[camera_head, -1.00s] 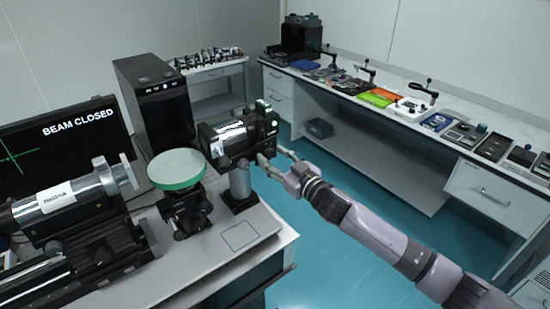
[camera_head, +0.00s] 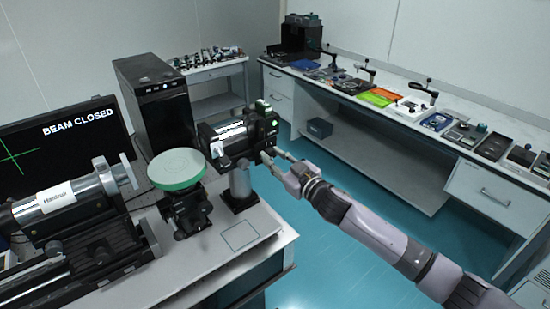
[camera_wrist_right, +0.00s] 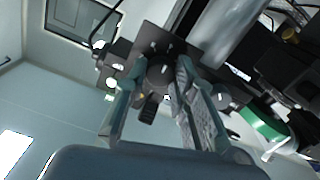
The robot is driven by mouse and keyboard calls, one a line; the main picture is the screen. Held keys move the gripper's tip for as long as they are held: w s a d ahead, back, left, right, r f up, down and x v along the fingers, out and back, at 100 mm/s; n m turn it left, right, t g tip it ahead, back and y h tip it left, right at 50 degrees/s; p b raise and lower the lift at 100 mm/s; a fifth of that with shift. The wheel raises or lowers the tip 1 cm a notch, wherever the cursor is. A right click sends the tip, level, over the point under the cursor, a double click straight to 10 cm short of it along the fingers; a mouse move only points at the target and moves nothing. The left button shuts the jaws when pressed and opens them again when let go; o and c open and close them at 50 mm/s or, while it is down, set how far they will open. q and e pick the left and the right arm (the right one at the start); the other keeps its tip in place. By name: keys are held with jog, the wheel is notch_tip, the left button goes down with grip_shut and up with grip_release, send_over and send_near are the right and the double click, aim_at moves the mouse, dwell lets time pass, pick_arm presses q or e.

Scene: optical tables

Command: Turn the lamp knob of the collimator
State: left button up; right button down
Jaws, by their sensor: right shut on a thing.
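The collimator (camera_head: 232,135) is a black and silver tube on a post at the table's right end. Its square black end plate shows in the right wrist view (camera_wrist_right: 171,44). A round dark lamp knob (camera_wrist_right: 160,76) sits in front of that plate. My right gripper (camera_head: 269,155) reaches the collimator's right end from the lower right. In the right wrist view its fingers (camera_wrist_right: 158,80) stand on both sides of the knob and are shut on it. In the head view the knob is too small to make out. My left gripper is not in view.
A green-rimmed round plate (camera_head: 177,168) on a mount stands left of the collimator. A second silver tube (camera_head: 70,200) lies further left. The monitor (camera_head: 60,140) reads "BEAM CLOSED". A long bench (camera_head: 400,115) stands at the back right, with open floor before it.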

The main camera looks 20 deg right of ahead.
jog(key=n, duration=0.4)
jog(key=shift+n+p, duration=0.35)
jog(key=shift+n, duration=1.75)
jog(key=c, duration=1.3)
grip_release()
jog(key=v, duration=1.2)
